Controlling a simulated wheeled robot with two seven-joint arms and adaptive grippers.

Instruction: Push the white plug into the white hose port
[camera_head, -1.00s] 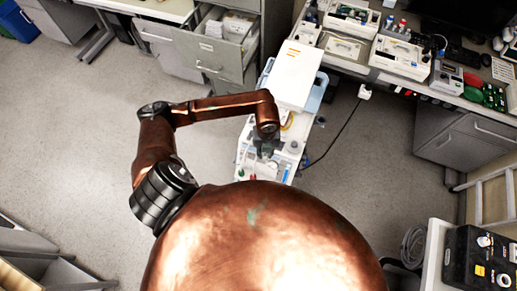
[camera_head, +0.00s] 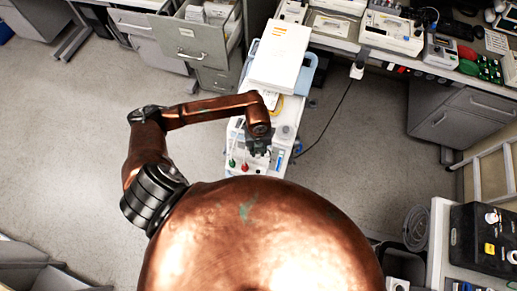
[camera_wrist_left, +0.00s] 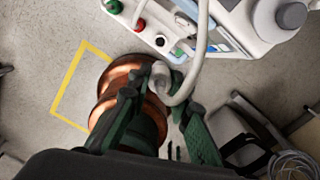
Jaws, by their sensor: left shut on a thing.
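My left gripper (camera_wrist_left: 160,90) is shut on the white plug (camera_wrist_left: 160,74), which sits between its fingertips. A thick pale hose (camera_wrist_left: 190,82) loops from the plug up past the top edge. The white hose port (camera_wrist_left: 162,42), a pale ring with a dark hole, is on the front of the white pump cart just above the plug in the left wrist view. A gap appears between plug and port; its depth is unclear. In the head view the left gripper (camera_head: 257,148) hangs over the near end of the cart. My right gripper is not in view.
Red (camera_wrist_left: 139,24) and green (camera_wrist_left: 114,7) ports sit beside the white one. A white box (camera_head: 280,55) tops the cart (camera_head: 238,130). An open drawer cabinet (camera_head: 197,35) and an equipment bench (camera_head: 345,38) stand behind. Floor left of the cart is clear.

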